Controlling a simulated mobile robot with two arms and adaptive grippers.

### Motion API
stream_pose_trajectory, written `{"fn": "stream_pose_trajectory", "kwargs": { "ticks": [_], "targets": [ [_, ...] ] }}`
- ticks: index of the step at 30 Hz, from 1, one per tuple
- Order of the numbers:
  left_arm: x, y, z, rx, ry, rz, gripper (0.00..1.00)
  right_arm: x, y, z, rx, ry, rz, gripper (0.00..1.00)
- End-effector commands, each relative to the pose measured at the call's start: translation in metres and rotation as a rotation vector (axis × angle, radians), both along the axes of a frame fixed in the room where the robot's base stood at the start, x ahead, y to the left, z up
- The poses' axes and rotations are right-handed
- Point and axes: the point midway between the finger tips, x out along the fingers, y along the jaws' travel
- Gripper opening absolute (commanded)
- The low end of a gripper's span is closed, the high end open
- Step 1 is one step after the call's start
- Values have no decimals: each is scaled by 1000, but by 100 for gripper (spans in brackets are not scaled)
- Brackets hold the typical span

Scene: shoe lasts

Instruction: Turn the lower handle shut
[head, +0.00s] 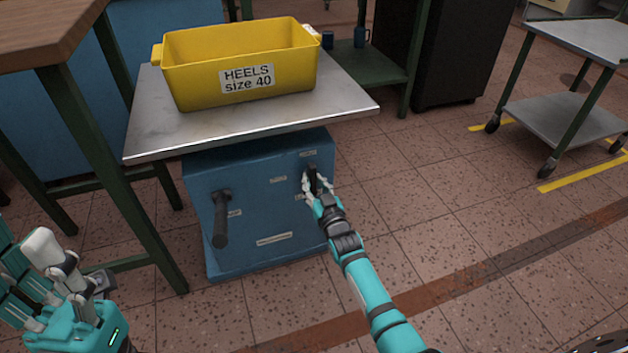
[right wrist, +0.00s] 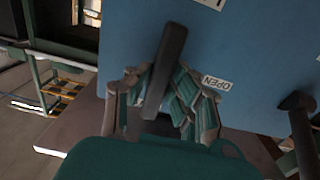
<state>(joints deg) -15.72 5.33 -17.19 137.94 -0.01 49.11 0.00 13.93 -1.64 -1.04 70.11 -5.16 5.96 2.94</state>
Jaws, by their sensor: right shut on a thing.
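A blue cabinet (head: 265,215) bears two dark handles on its front. The left handle (head: 221,222) hangs down from its pivot and nothing touches it. The right handle (head: 313,176) is mostly hidden by my right gripper (head: 312,185), which is shut on it. In the right wrist view this dark bar (right wrist: 168,62) stands between the fingers, with a label reading OPEN (right wrist: 217,83), upside down, beside it. The other handle (right wrist: 298,101) shows at the right edge there. My left gripper (head: 62,270) is at the lower left, away from the cabinet; its opening is unclear.
A metal top (head: 345,100) overhangs the cabinet and carries a yellow bin (head: 200,85) labelled HEELS size 40. A wooden-topped bench (head: 35,38) with green legs stands close on the left. A grey trolley (head: 570,115) is at the right. The tiled floor between is clear.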

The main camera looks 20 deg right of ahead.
Motion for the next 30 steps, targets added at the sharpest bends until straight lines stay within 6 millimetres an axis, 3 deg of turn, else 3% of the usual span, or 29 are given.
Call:
{"fn": "stream_pose_trajectory", "kwargs": {
  "ticks": [17,18,22,30],
  "targets": [
    [-1,0,-2,-1,10,-1,40,-1,0,-2,34,4,0,0],
    [-1,0,-2,-1,10,-1,40,-1,0,-2,34,4,0,25],
    [-1,0,-2,-1,10,-1,40,0,0,-1,33,3,0,42],
    [0,0,-1,0,7,0,40,-1,0,-1,31,2,0,42]
  ]
}}
